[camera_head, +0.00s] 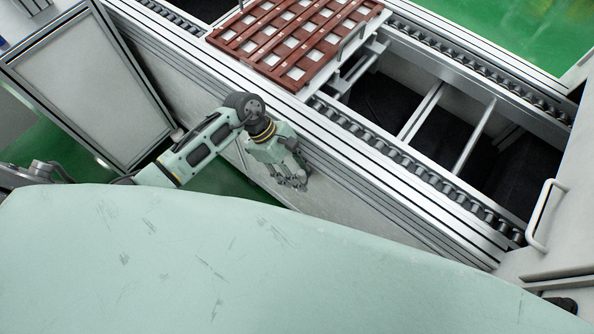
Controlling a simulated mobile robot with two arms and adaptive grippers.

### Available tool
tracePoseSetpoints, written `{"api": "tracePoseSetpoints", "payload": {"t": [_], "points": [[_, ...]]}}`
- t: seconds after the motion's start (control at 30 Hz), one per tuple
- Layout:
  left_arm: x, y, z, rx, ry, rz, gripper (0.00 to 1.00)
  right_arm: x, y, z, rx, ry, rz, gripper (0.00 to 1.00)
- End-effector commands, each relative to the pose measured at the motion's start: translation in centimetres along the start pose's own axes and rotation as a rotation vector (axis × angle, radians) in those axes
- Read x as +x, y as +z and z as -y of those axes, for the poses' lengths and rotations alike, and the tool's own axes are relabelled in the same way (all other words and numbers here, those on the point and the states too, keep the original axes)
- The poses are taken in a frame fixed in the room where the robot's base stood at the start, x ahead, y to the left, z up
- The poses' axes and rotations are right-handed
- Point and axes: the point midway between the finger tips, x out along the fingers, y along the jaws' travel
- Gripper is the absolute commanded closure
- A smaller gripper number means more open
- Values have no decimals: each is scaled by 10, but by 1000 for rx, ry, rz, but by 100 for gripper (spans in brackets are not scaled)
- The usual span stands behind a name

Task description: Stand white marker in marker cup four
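No white marker and no marker cup shows in the head view. My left gripper (292,178) hangs beside the near side wall of the conveyor, below its top edge. Its fingers are small and bunched in this view, so I cannot tell whether they are open or shut. No object shows in it. My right gripper is not in view.
A conveyor frame (432,200) with roller rails runs from upper left to lower right. A reddish-brown grid tray (243,46) rests on a white plate across it. A grey cabinet (92,88) stands at left. A handle (543,216) sticks out at right. Green floor shows between.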

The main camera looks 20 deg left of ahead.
Motion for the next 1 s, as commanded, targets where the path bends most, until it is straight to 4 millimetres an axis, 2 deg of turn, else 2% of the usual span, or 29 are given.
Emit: {"api": "tracePoseSetpoints", "payload": {"t": [0.2,0.27,0.5,0.7,0.83,1.0], "points": [[-16,11,0,-1,1,3,62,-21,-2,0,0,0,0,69],[-24,6,-2,2,5,-3,62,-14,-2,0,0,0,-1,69],[-80,5,-2,5,5,-3,62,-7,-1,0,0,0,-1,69],[-116,6,-2,2,4,0,62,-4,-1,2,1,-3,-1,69],[-127,7,-1,2,2,1,62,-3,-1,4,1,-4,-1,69],[-132,8,-1,2,1,2,62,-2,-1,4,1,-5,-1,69]]}}
